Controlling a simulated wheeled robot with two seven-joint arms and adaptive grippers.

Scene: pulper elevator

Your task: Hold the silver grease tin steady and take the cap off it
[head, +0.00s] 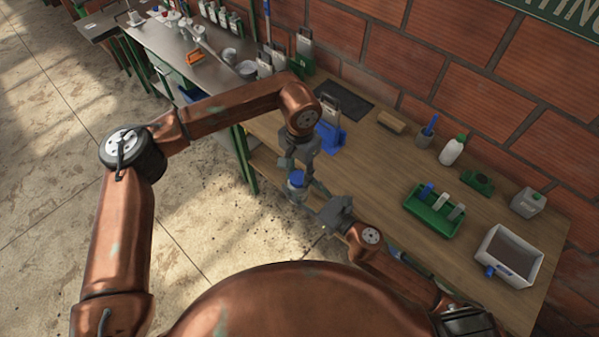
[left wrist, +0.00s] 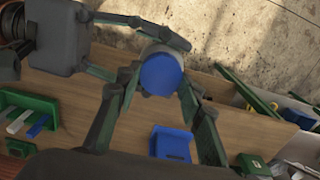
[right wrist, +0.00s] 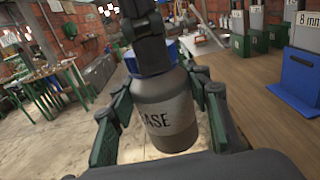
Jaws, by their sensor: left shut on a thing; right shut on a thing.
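The silver grease tin (right wrist: 165,115) has dark lettering ending in "ASE" and a blue cap (left wrist: 160,75) at its top. My right gripper (right wrist: 160,108) is shut on the tin's body, one finger on each side. The tin (head: 296,193) is held in the air near the bench's front edge, about upright. My left gripper (left wrist: 158,82) comes from above, its fingers on either side of the cap. In the right wrist view one dark left finger covers part of the cap (right wrist: 172,48). The cap appears seated on the tin; any gap is hidden.
A brick wall stands behind. Open floor (head: 215,200) lies in front of the bench.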

